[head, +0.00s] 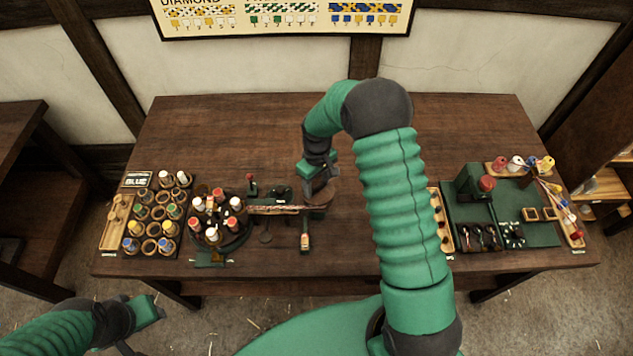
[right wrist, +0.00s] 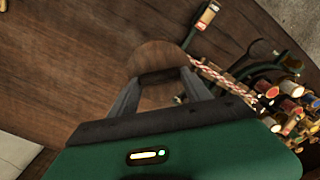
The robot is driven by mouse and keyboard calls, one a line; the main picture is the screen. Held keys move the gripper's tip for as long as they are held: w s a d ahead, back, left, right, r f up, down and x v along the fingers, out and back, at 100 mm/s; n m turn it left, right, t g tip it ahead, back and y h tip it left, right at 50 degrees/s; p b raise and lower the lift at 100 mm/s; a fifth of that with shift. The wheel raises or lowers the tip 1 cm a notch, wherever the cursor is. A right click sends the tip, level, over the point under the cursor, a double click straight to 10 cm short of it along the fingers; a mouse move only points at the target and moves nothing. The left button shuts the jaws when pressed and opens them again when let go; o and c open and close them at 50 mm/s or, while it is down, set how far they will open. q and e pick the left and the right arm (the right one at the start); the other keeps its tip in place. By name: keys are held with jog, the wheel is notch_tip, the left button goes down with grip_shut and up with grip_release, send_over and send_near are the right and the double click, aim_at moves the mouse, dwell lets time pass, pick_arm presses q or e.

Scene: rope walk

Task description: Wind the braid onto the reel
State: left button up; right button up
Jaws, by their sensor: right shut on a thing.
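The braid (head: 280,210) is a thin, pinkish twisted cord. It runs right from the round braiding stand (head: 219,248) with several bobbins to the brown wooden reel (head: 322,197). In the right wrist view the braid (right wrist: 222,79) meets the edge of the rounded brown reel (right wrist: 160,56). My right gripper (head: 327,186) is shut on the reel above the table. Its fingers (right wrist: 168,80) hide part of the reel. My left gripper (head: 158,307) is low at the left, in front of the table and empty; its jaw opening is unclear.
Several cups with coloured bobbins (head: 152,213) stand left of the braiding stand. A green tray (head: 525,232) with tools lies at the right. The back of the table is clear.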

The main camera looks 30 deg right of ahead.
aim_at(320, 187)
pick_arm(q)
jog(key=shift+a+r, duration=0.1)
jog(key=shift+a, duration=0.05)
pick_arm(e)
jog(key=shift+s+f+n, duration=0.1)
jog(key=shift+s+n, duration=0.1)
jog(key=shift+n, duration=0.6)
jog(key=shift+s+n, duration=0.15)
jog(key=shift+n, duration=0.65)
jog(key=shift+d, duration=0.1)
jog(key=o, duration=1.4)
jog(key=shift+s, duration=0.15)
jog(key=shift+c, duration=0.2)
jog(key=shift+d, duration=0.1)
jog(key=shift+w+r, duration=0.25)
pick_arm(q)
jog(key=shift+s+f+b, duration=0.2)
jog(key=shift+f+b, duration=0.85)
jog(key=shift+f, duration=0.05)
pick_arm(e)
notch_tip(320, 187, up, 16)
jog(key=shift+r, duration=0.25)
jog(key=shift+s, duration=0.15)
